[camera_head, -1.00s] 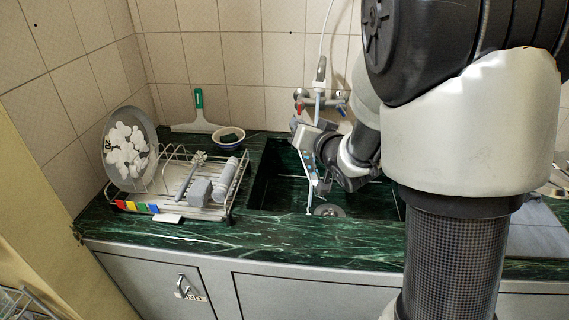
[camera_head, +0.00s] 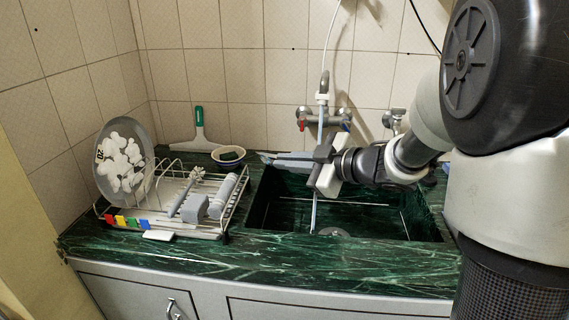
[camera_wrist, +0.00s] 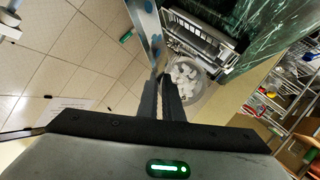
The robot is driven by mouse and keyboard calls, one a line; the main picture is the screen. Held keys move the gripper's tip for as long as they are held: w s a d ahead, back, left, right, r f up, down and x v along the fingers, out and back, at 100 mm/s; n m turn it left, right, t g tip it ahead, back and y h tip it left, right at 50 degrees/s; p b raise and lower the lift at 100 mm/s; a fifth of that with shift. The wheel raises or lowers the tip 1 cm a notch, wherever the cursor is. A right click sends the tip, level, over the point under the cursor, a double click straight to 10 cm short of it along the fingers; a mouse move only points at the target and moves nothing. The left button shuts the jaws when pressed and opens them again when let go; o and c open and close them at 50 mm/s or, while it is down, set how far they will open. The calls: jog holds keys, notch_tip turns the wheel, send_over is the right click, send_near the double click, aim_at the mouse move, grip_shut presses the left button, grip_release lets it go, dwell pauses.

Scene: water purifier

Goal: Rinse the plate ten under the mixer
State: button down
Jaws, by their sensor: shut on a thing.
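My gripper (camera_head: 312,160) is shut on a thin grey-blue plate (camera_head: 285,157), seen nearly edge-on over the left part of the sink (camera_head: 262,205). In the wrist view the plate (camera_wrist: 147,30) shows as a narrow strip with blue patches between my fingertips (camera_wrist: 160,80). The mixer (camera_head: 323,114) is on the back wall, with a red handle mark at its left. A thin pale vertical stream (camera_head: 313,212) shows below my gripper, above the sink floor. My gripper hides its middle part. The number on the held plate cannot be read.
A dish rack (camera_head: 185,205) with a brush and grey items stands left of the sink. A round plate with white patches (camera_head: 124,160) leans in it. Green marble counter (camera_head: 250,255) is clear in front.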

jog(key=shift+m+g, duration=0.6)
jog(key=shift+m, duration=0.3)
jog(key=w+d+p, duration=0.1)
jog(key=w, duration=0.2)
jog(key=w+d+p, duration=0.2)
jog(key=w, duration=0.1)
jog(key=w+d+r+p, duration=0.1)
jog(key=w+d+p, duration=0.1)
jog(key=w, duration=0.2)
jog(key=shift+d, duration=0.1)
jog(key=shift+w+d+f+p, duration=0.1)
jog(key=shift+w+d+p, duration=0.25)
jog(key=shift+w+p, duration=0.25)
jog(key=shift+w+d+p, duration=0.3)
jog(key=shift+w+p, duration=0.2)
jog(key=shift+w, duration=0.25)
jog(key=shift+w+d+f+p, duration=0.1)
jog(key=shift+w+d+p, duration=0.25)
jog(key=shift+w+p, duration=0.25)
jog(key=shift+d+r, duration=0.1)
jog(key=shift+d, duration=0.1)
jog(key=shift+s+d+p, duration=0.25)
jog(key=shift+d+p, duration=0.1)
jog(key=shift+p, duration=0.05)
jog(key=shift+s+a, duration=1.05)
jog(key=shift+s, duration=0.95)
jog(key=shift+s+a, duration=1)
jog(key=shift+s, duration=1)
jog(key=shift+s+a, duration=1.05)
jog(key=shift+s, duration=0.95)
